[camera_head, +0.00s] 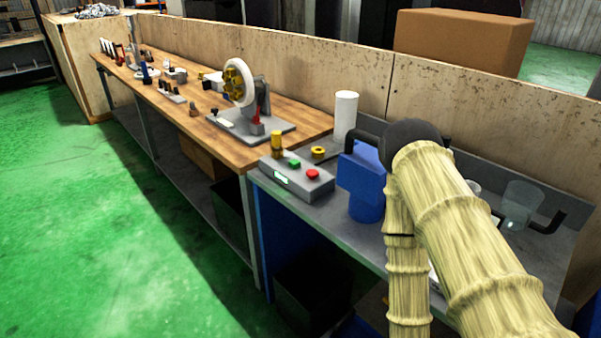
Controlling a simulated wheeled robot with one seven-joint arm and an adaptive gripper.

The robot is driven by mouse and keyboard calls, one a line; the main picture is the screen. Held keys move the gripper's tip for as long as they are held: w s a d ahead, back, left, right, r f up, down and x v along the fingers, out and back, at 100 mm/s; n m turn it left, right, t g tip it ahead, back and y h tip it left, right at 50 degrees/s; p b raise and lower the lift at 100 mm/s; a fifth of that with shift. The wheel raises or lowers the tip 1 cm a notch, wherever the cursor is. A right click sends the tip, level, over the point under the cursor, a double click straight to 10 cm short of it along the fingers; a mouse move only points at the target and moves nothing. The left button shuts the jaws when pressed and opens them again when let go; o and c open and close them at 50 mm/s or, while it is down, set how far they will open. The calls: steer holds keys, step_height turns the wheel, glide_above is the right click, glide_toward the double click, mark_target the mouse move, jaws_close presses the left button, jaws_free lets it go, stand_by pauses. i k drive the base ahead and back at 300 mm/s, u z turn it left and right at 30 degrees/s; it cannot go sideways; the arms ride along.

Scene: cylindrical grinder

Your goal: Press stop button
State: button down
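The grey control box (318,187) sits on the near left end of the grey bench. A red button (312,174), which looks like the stop button, is on its top at the right. The red button is unobstructed in this view. My bent arm, with pale ribbed links, fills the right side, to the right of the box. My gripper is out of view below the picture.
A blue block-shaped object (362,180) stands right of the box, close to my arm. A white cylinder (345,117) and a yellow ring (318,152) are behind the box. A wheel machine (262,125) stands on the wooden bench. Green floor is clear at left.

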mark_target(312, 174)
steer(key=u, duration=1.8)
steer(key=i, duration=2.45)
steer(key=z, duration=4.15)
steer(key=i, duration=0.15)
steer(key=u, duration=0.1)
